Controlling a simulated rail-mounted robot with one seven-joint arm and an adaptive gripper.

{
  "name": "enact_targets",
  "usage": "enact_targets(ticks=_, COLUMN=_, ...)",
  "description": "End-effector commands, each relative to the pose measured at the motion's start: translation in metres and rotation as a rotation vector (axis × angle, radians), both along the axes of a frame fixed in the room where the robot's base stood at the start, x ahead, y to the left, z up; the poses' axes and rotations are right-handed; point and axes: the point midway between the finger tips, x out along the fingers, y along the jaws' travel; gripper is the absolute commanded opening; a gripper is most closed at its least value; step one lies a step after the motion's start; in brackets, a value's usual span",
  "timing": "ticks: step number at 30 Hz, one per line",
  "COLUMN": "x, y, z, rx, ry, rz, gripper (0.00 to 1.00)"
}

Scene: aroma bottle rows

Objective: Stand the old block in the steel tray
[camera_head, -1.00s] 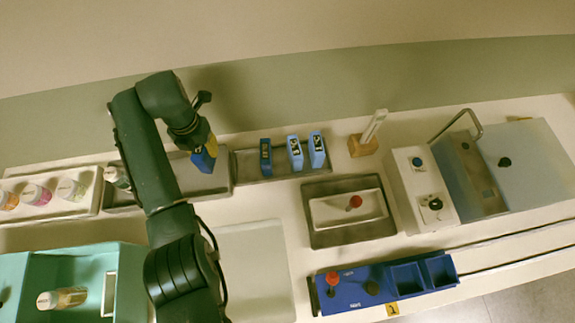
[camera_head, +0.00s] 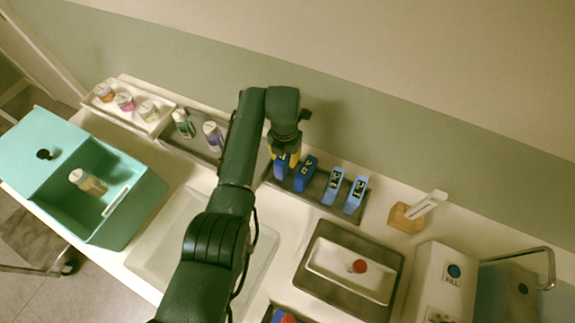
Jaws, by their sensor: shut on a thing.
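My gripper (camera_head: 287,154) is shut on a dark blue block (camera_head: 281,168), held upright at the left end of a grey steel tray (camera_head: 316,199). I cannot tell whether its base touches the tray floor. Another dark blue block (camera_head: 306,174) stands in this tray close to its right. Two light blue blocks with dark labels, the nearer-left one (camera_head: 333,187) and the right one (camera_head: 355,194), stand further right in the same tray. My fingertips hide the top of the held block.
A grey tray with bottles (camera_head: 186,146) lies left of my arm, a white bottle tray (camera_head: 128,121) beyond it. A teal box (camera_head: 135,205) is at the left. A white dish with a red knob (camera_head: 350,275) and a wooden stand (camera_head: 406,217) are at the right.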

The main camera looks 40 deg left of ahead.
Motion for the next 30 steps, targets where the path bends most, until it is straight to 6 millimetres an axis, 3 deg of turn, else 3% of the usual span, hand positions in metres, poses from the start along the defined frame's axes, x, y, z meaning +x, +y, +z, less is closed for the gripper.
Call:
enact_targets(ticks=5, x=0.000, y=0.000, z=-0.032, rx=-0.002, ry=0.002, rz=0.000, gripper=0.00)
enact_targets(ticks=15, x=0.000, y=0.000, z=-0.036, rx=0.000, ry=0.000, rz=0.000, gripper=0.00)
enact_targets(ticks=16, x=0.000, y=0.000, z=-0.037, rx=0.000, ry=0.001, rz=0.000, gripper=0.35)
enact_targets(ticks=17, x=0.000, y=0.000, z=-0.036, rx=0.000, ry=0.001, rz=0.000, gripper=0.38)
enact_targets(ticks=25, x=-0.001, y=0.000, z=-0.035, rx=0.000, ry=0.001, rz=0.000, gripper=0.38)
enact_targets(ticks=30, x=0.000, y=0.000, z=-0.014, rx=0.000, ry=-0.001, rz=0.000, gripper=0.38)
